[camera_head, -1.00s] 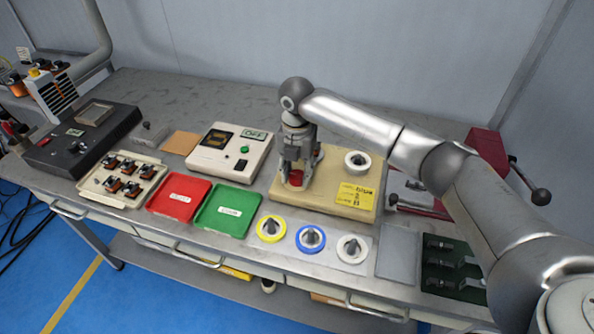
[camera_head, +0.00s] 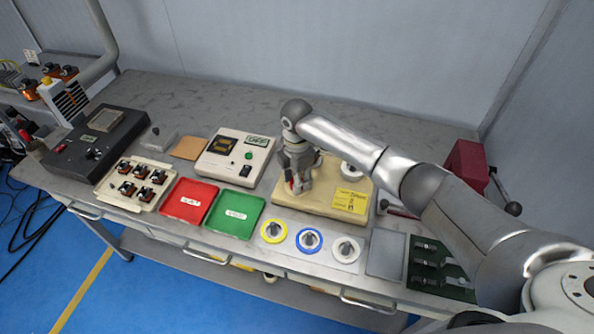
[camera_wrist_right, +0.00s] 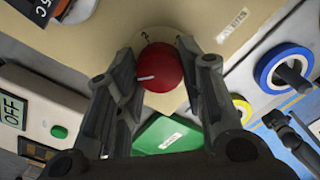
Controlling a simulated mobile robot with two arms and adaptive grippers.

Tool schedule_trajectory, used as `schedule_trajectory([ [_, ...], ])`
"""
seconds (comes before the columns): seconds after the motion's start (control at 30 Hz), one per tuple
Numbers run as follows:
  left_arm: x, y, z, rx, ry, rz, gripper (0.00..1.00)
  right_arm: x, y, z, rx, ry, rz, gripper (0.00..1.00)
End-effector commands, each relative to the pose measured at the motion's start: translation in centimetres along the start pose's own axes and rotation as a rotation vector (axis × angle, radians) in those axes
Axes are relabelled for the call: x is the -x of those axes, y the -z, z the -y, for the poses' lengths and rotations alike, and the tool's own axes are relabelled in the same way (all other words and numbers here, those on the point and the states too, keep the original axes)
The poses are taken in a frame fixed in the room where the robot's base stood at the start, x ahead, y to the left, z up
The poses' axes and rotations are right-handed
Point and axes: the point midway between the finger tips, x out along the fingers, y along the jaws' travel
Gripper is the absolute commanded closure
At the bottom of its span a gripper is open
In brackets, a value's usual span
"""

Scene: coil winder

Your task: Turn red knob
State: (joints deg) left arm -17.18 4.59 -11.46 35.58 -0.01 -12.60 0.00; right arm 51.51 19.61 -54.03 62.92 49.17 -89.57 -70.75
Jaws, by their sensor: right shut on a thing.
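The red knob (camera_wrist_right: 160,68) sits on the beige winder base (camera_head: 322,208) and carries a white pointer line. In the right wrist view the line points left, and small markings show on the base beside the knob. My right gripper (camera_wrist_right: 160,80) reaches down over it with one finger on each side, shut on the knob. In the head view the right gripper (camera_head: 298,184) hides most of the knob, and only a little red shows. My left gripper is not in view.
A yellow label (camera_head: 350,200) and a white ring (camera_head: 352,171) are on the base. A control box with an OFF display (camera_head: 234,155) stands to its left. Red (camera_head: 188,201) and green (camera_head: 234,213) trays and yellow, blue and white rings lie in front.

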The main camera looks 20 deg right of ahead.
Motion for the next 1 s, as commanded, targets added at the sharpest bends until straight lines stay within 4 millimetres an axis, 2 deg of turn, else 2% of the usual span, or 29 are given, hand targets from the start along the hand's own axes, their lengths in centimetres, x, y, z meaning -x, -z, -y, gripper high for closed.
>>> schedule_trajectory([
  [0.03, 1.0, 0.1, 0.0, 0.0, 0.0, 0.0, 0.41, 0.4, 0.0, 0.0, -0.046, 0.001, -0.001, 0.87],
  [0.3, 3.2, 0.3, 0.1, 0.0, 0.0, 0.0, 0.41, 0.4, 0.1, 0.0, -0.302, 0.001, -0.001, 0.87],
  [1.0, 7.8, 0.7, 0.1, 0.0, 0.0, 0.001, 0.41, 0.3, 0.0, 0.0, -0.962, 0.001, 0.001, 0.87],
])
